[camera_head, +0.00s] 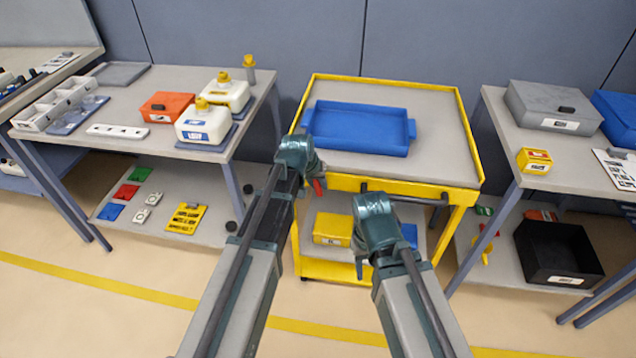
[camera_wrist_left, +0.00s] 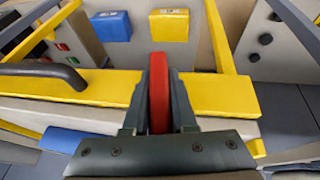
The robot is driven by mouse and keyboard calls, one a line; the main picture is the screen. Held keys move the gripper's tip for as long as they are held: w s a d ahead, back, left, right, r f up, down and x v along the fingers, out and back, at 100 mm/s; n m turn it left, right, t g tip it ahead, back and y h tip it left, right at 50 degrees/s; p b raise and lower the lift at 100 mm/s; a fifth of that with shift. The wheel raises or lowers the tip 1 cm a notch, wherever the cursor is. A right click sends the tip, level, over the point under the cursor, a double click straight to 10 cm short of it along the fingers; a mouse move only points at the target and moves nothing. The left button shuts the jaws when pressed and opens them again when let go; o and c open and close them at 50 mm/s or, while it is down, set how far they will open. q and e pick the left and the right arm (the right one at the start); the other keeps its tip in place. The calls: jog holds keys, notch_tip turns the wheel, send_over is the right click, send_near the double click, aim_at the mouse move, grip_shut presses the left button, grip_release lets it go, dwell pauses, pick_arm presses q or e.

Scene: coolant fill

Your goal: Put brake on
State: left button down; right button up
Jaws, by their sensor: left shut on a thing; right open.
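A yellow-edged cart (camera_head: 345,183) stands in the middle of the head view. A red brake lever (camera_head: 320,187) is at its near edge, mostly hidden there by my left gripper (camera_head: 311,180). In the left wrist view the lever (camera_wrist_left: 159,95) stands between the two fingers of my left gripper (camera_wrist_left: 159,75), which is shut on it. The cart's yellow edge (camera_wrist_left: 222,95) runs behind the fingers. My right gripper (camera_head: 361,266) is open and empty, low in front of the cart.
A dark push handle (camera_head: 410,199) crosses the cart's near edge. A blue tray (camera_head: 360,128) lies on the cart top, and a yellow box (camera_head: 333,229) on its lower shelf. Tables with white jugs (camera_head: 203,122) at left and a grey case (camera_head: 553,106) at right flank it.

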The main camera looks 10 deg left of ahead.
dwell(0.4)
pick_arm(q)
jog(key=c, duration=0.7)
grip_release()
jog(key=p+v, duration=1.2)
jog(key=v, duration=0.1)
jog(key=shift+s+r+p, duration=0.2)
jog(key=shift+r+p, duration=0.1)
